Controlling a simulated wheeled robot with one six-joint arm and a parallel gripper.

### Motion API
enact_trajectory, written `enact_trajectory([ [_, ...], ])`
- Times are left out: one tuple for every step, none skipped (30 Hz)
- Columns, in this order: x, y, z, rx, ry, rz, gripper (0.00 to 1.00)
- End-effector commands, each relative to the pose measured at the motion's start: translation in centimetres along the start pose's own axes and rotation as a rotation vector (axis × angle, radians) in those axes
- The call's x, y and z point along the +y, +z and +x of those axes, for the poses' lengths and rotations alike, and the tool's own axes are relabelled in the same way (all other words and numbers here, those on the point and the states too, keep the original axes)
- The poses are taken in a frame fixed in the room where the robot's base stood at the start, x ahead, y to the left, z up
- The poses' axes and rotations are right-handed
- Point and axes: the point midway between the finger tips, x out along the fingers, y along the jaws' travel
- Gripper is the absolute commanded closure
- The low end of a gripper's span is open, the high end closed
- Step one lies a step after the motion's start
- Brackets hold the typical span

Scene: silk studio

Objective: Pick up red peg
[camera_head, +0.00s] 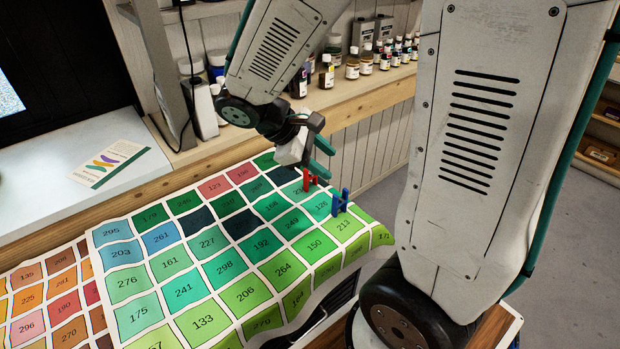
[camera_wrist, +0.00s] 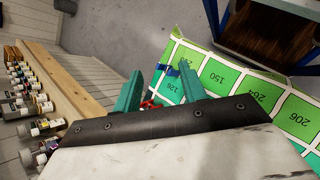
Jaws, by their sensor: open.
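The red peg (camera_head: 309,181) stands on the green part of the colour-chart cloth, near its far right edge. In the wrist view a small part of the red peg (camera_wrist: 151,104) shows between the fingers; the rest is hidden behind the dark gripper body. My gripper (camera_head: 322,157) is open, with its green fingers just behind and above the red peg in the head view. In the wrist view the two fingers of my gripper (camera_wrist: 160,82) stand apart. A blue peg (camera_head: 340,203) stands close by, to the right and nearer; it also shows in the wrist view (camera_wrist: 174,71).
The numbered cloth (camera_head: 192,243) covers the table, whose edge drops to the floor (camera_head: 385,205) at the right. A wooden shelf (camera_head: 365,92) with several bottles and jars runs along the back. A leaflet (camera_head: 108,163) lies on a white surface at left.

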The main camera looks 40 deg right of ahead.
Motion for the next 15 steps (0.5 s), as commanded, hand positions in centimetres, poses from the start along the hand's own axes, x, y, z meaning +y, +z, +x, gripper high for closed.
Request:
enact_trajectory([
  [0.4, -1.7, 1.1, -0.048, 0.038, -0.074, 0.58],
  [0.7, -2.6, 1.7, -0.072, 0.064, -0.114, 0.58],
  [1.1, -3.8, 2.4, -0.102, 0.097, -0.168, 0.58],
  [1.3, -4.8, 3.0, -0.124, 0.123, -0.21, 0.58],
  [1.5, -5.7, 3.6, -0.145, 0.148, -0.253, 0.58],
  [1.6, -7.0, 4.5, -0.173, 0.179, -0.311, 0.58],
  [1.8, -8.0, 5.1, -0.192, 0.203, -0.354, 0.58],
  [1.8, -9.0, 5.8, -0.212, 0.226, -0.398, 0.58],
  [1.8, -10.3, 6.7, -0.236, 0.258, -0.455, 0.58],
  [1.8, -11.3, 7.3, -0.252, 0.28, -0.497, 0.58],
  [1.7, -12.2, 8.0, -0.267, 0.3, -0.538, 0.58],
  [1.6, -13.3, 8.8, -0.285, 0.324, -0.587, 0.58],
  [1.6, -14.0, 9.3, -0.296, 0.34, -0.618, 0.58],
  [1.4, -14.7, 9.8, -0.305, 0.353, -0.646, 0.58],
  [1.3, -15.4, 10.4, -0.315, 0.369, -0.678, 0.58],
])
